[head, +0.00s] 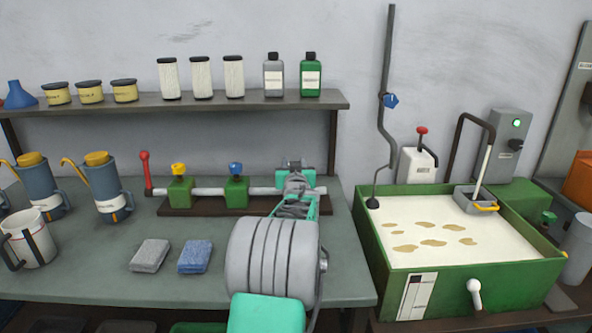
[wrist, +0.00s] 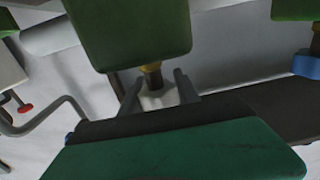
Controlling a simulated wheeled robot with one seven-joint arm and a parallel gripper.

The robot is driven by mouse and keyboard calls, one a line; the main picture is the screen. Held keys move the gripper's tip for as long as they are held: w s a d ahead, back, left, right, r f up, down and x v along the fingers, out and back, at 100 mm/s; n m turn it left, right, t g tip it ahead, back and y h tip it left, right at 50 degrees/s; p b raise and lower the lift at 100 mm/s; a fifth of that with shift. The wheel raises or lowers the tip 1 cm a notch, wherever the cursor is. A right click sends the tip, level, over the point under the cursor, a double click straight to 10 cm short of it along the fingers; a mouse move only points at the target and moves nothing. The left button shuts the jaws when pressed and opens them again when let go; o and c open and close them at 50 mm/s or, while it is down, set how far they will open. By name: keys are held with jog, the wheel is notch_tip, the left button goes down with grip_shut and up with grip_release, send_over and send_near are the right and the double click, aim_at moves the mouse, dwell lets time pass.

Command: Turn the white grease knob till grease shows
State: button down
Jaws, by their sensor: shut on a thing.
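In the wrist view a white knob (wrist: 158,99) sits on a short brownish stem that comes out of a green block (wrist: 130,32). A yellowish ring (wrist: 151,68) shows where the stem meets the block; I cannot tell whether it is a fitting or grease. My gripper (wrist: 159,90) is shut on the white knob, a dark finger on each side. In the head view my gripper (head: 294,182) is at the right end of the pipe (head: 208,191), and it hides the white knob there.
The pipe also carries green blocks with a yellow knob (head: 179,169) and a blue knob (head: 235,169), and a red lever (head: 146,170). Two sponges (head: 195,257) lie on the bench in front. A green tank (head: 480,283) of milky liquid stands right. A shelf (head: 200,102) runs above.

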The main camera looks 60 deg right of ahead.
jog(key=n+t+y+b, duration=0.2)
jog(key=n+t, duration=0.1)
jog(key=shift+w+a+f+t+b, duration=0.1)
jog(key=shift+f+t+b, duration=0.2)
jog(key=shift+b, duration=0.1)
jog(key=shift+w+a+r+n+t+y+b, duration=0.1)
jog(key=shift+n+t+y+b, duration=0.05)
jog(key=shift+n+t+y, duration=0.35)
jog(key=shift+w+a+r+n+t+y+b, duration=0.15)
jog(key=shift+n+t+y, duration=0.15)
jog(key=shift+t+y, duration=0.3)
jog(key=n+t+y+p, duration=0.1)
jog(key=y, duration=0.1)
jog(key=n+t+y+p, duration=0.1)
jog(key=shift+w+a+r+n+y, duration=0.2)
jog(key=shift+n+y, duration=0.1)
jog(key=shift+y, duration=0.1)
jog(key=n+y+p, duration=0.1)
jog(key=t+y+p, duration=0.1)
jog(key=p, duration=0.1)
jog(key=shift+w+a+n+y+p, duration=0.1)
jog(key=shift+a+n+y+p, duration=0.2)
jog(key=shift+n, duration=0.1)
jog(key=shift+a+n+y+p, duration=0.1)
jog(key=shift+n+y+p, duration=0.2)
jog(key=shift+y+p, duration=0.15)
jog(key=shift+w+a+f+y+p, duration=0.1)
jog(key=shift+f+y+p, duration=0.05)
jog(key=shift+y+p, duration=0.15)
